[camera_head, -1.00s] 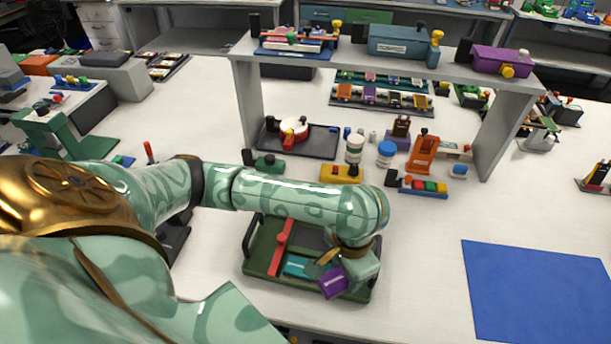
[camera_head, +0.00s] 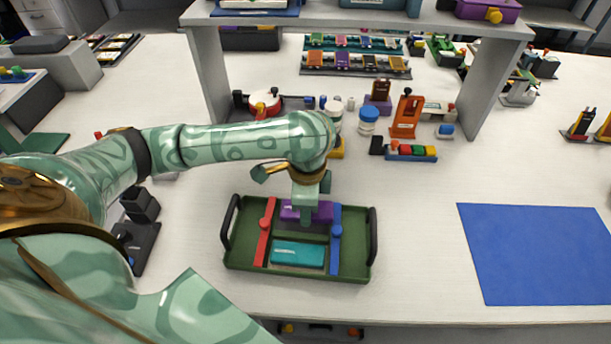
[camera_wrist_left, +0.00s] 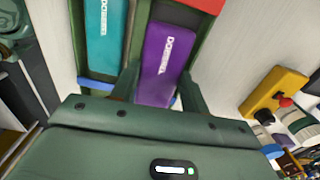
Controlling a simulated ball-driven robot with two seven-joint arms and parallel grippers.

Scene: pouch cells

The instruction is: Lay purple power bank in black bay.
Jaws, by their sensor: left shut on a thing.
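The purple power bank (camera_head: 291,211) is between the fingers of my left gripper (camera_head: 307,208), which is shut on it. It also shows in the left wrist view (camera_wrist_left: 168,55), with a finger on each side. It is at the far compartment of the green tray (camera_head: 343,265), over the black bay, between a red bar (camera_head: 264,232) and a blue bar (camera_head: 336,242). The gripper hides part of it, and I cannot tell whether it touches the bay floor. A teal power bank (camera_head: 298,253) lies in the near compartment. My right gripper is not in view.
A grey shelf (camera_head: 205,70) stands behind the tray. A blue mat (camera_head: 535,255) lies at right, with clear table between.

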